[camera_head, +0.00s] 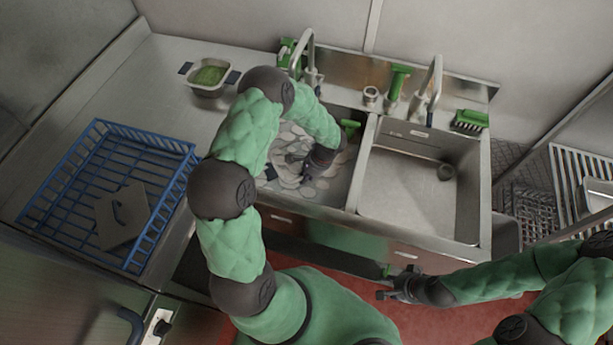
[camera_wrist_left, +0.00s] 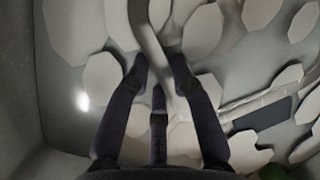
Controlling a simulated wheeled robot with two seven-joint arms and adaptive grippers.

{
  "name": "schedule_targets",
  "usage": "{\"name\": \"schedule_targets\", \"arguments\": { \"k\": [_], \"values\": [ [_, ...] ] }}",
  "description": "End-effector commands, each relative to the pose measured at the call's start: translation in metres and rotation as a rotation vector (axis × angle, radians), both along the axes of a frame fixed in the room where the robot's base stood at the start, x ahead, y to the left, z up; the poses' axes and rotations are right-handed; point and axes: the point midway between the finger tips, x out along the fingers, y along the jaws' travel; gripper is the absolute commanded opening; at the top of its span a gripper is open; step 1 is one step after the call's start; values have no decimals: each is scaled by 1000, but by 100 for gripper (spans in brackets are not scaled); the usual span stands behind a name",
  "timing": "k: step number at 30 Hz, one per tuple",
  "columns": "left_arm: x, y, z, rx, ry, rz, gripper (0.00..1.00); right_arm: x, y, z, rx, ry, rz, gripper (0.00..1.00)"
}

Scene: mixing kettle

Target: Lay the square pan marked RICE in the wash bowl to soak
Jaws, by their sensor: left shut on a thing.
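My left gripper (camera_head: 300,158) reaches down into the foam-covered wash bowl (camera_head: 335,186), the left basin of the sink. In the left wrist view its fingers (camera_wrist_left: 160,78) are shut on a grey rim or bar that runs between them. This looks like the edge of the square pan (camera_wrist_left: 265,97), with a dark handle piece showing at the right. Pale foam flakes hide most of the pan, and no RICE mark can be read. My right gripper (camera_head: 384,293) hangs low in front of the sink cabinet, away from the bowl; its jaw opening is unclear.
A small pan with green contents (camera_head: 197,91) stands on the left counter. A blue wire rack (camera_head: 96,127) holds a grey plate-like piece (camera_head: 122,215). The right basin (camera_head: 405,200) is mostly clear. Two taps, a green-handled tool (camera_head: 397,82) and a brush (camera_head: 470,120) line the back.

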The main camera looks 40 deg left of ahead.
Motion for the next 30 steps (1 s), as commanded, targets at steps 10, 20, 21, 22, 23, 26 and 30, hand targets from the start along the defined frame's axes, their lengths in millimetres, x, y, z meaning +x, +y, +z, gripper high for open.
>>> {"name": "schedule_targets", "arguments": {
  "k": [10,20,21,22,23,26,30],
  "values": [
    [1,0,-2,1,-2,0,0,0,0,-2,0,0,0,37],
    [1,0,-6,1,-2,0,0,0,0,-7,0,0,0,37],
    [1,0,-7,1,-2,0,0,0,0,-8,0,0,0,37],
    [1,0,-8,1,-2,0,0,0,0,-9,0,0,0,37],
    [1,0,-9,1,-2,0,0,0,0,-10,0,0,0,37],
    [1,0,-12,1,-2,0,0,0,0,-12,0,0,0,37],
    [1,0,-15,1,-2,0,0,0,0,-16,0,0,0,37]
  ]
}}
